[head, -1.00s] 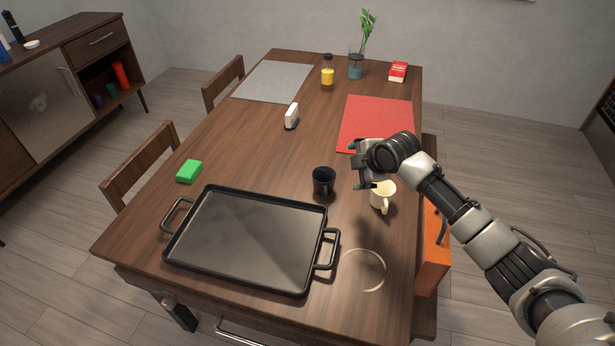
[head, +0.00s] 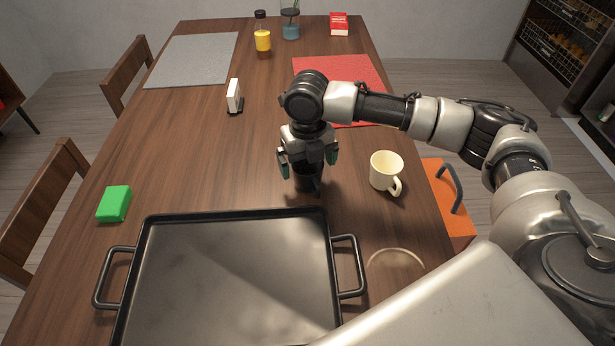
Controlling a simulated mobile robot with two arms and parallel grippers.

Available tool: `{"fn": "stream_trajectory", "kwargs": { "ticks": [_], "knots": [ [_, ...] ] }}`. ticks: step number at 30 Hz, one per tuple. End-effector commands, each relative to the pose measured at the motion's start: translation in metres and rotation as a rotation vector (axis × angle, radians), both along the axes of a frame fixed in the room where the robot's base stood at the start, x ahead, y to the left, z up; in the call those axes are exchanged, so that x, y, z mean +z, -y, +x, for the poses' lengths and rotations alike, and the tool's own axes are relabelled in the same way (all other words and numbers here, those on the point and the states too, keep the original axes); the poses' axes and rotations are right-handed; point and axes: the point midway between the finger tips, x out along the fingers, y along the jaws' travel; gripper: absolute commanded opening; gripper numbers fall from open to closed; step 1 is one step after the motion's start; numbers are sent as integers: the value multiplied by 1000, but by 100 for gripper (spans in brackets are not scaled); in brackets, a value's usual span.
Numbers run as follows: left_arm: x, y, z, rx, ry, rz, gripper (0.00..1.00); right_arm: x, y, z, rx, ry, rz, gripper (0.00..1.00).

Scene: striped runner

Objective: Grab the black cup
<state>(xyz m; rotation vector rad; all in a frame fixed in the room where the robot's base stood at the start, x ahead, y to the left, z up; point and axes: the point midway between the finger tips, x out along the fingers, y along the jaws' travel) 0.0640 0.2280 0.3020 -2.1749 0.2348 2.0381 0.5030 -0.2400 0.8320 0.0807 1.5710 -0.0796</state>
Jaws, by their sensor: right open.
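The black cup (head: 306,184) stands on the wooden table, just behind the right part of the tray's far edge. My right gripper (head: 308,168) points down over it, with its open fingers to the left and right of the cup's upper part. The gripper hides most of the cup's rim, and I cannot tell whether the fingers touch it. My left gripper is not in view.
A black tray (head: 147,285) with side handles lies in front. A cream mug (head: 384,171) stands right of the gripper. A green sponge (head: 114,204) lies at left. A white block (head: 234,96), red mat (head: 330,70) and grey mat (head: 192,60) lie farther back.

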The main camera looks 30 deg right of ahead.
Motion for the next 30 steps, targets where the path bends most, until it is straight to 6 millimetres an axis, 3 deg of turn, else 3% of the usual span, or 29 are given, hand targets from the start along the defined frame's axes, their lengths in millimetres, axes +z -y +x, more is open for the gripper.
{"fn": "stream_trajectory", "kwargs": {
  "ticks": [6,10,20,30],
  "knots": [
    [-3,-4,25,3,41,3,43,-31,4,0,-1,-2,-1,98],
    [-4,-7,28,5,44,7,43,-47,4,0,-1,-1,-1,98],
    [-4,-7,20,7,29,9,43,-52,4,1,-1,2,0,96],
    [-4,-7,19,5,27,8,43,-52,4,1,-1,1,0,44]
  ]
}}
